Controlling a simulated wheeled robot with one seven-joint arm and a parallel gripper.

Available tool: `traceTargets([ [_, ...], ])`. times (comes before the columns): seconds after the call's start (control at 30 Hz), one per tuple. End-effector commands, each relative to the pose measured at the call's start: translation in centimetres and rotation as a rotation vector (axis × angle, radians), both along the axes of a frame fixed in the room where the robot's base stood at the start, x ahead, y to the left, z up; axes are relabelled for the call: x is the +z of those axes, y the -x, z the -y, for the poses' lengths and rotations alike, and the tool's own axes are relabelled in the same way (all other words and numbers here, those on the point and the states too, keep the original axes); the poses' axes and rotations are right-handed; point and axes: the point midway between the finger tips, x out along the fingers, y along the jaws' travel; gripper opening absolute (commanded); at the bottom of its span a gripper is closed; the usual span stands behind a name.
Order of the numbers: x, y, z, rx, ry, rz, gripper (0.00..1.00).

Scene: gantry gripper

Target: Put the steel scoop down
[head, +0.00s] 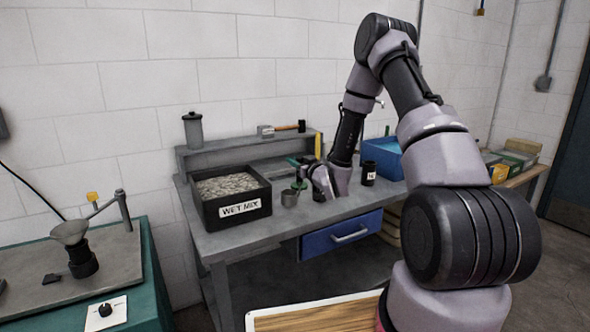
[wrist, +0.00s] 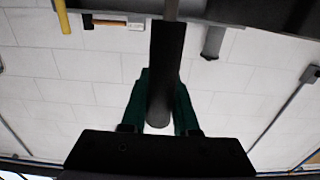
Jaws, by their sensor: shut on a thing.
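The steel scoop shows in the head view as a small grey cup (head: 289,198) just right of the black WET MIX bin (head: 230,210). It is at or slightly above the grey bench top; I cannot tell whether it touches. My gripper (head: 300,162) is above the cup, over the bench, with its green fingers partly hidden by my arm. In the wrist view my gripper (wrist: 161,85) is shut with its green fingers on either side of the scoop's dark round handle (wrist: 165,60). The cup is not clear in the wrist view.
The grey bench (head: 250,238) has a raised back shelf with a grey canister (head: 193,130) and a hammer (head: 290,127). A black labelled jar (head: 368,174) and a blue bin (head: 383,158) stand right of my gripper. A blue drawer (head: 340,236) is below. Bare bench lies in front.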

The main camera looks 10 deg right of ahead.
Motion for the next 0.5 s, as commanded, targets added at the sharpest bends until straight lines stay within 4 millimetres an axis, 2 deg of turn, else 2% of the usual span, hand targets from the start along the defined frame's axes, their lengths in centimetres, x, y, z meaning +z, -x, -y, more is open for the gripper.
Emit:
traceTargets([
  [0.03, -1.1, 0.0, 0.0, 0.0, -0.001, -0.004, 0.0],
  [0.13, -2.3, 0.0, 0.0, 0.0, 0.0, -0.002, 0.0],
  [0.5, -2.7, 0.0, 0.0, 0.0, -0.001, -0.001, 0.0],
])
